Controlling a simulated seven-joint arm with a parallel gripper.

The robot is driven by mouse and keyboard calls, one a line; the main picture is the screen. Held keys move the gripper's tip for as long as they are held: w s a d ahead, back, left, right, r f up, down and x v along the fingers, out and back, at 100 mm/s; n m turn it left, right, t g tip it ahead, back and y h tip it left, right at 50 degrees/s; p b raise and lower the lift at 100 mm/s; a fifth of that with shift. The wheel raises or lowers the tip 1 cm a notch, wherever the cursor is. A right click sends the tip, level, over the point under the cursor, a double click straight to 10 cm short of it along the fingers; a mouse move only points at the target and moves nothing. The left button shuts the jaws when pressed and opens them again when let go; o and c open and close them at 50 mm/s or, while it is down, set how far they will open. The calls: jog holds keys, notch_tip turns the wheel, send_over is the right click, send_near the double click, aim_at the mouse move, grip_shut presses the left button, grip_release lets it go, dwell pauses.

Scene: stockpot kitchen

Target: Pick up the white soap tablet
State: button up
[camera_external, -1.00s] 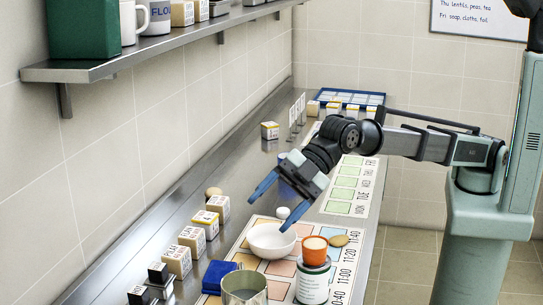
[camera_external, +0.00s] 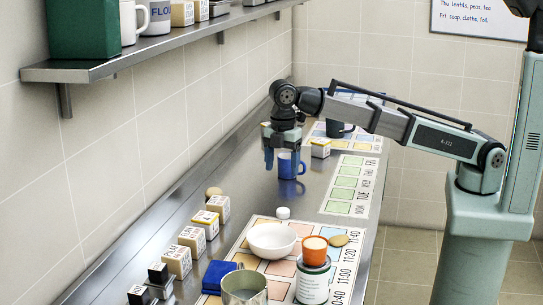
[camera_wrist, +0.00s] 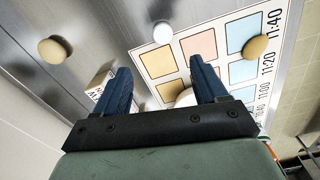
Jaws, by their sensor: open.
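A small white round piece, which looks like the white soap tablet (camera_external: 283,212), lies on the steel counter beside the far left corner of the printed mat. It also shows in the wrist view (camera_wrist: 163,33), beyond my fingertips and roughly midway between them. Nothing touches the tablet.
A white bowl (camera_external: 271,240) stands on the mat close to the tablet. A beige round piece (camera_external: 214,191) and a row of lettered blocks (camera_external: 205,222) line the wall side. An orange cup (camera_external: 314,245) on a jar is nearer. Counter between mug and tablet is clear.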

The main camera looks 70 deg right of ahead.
send_over(283, 210)
notch_tip(283, 210, down, 8)
jog(key=shift+w+d+f, duration=0.1)
jog(key=shift+w+f, duration=0.05)
jog(key=shift+f, duration=0.1)
jog(key=shift+a+f, duration=0.2)
jog(key=shift+f, duration=2.4)
jog(key=c, duration=1.1)
jog(key=shift+c, duration=0.2)
jog(key=shift+r, duration=0.1)
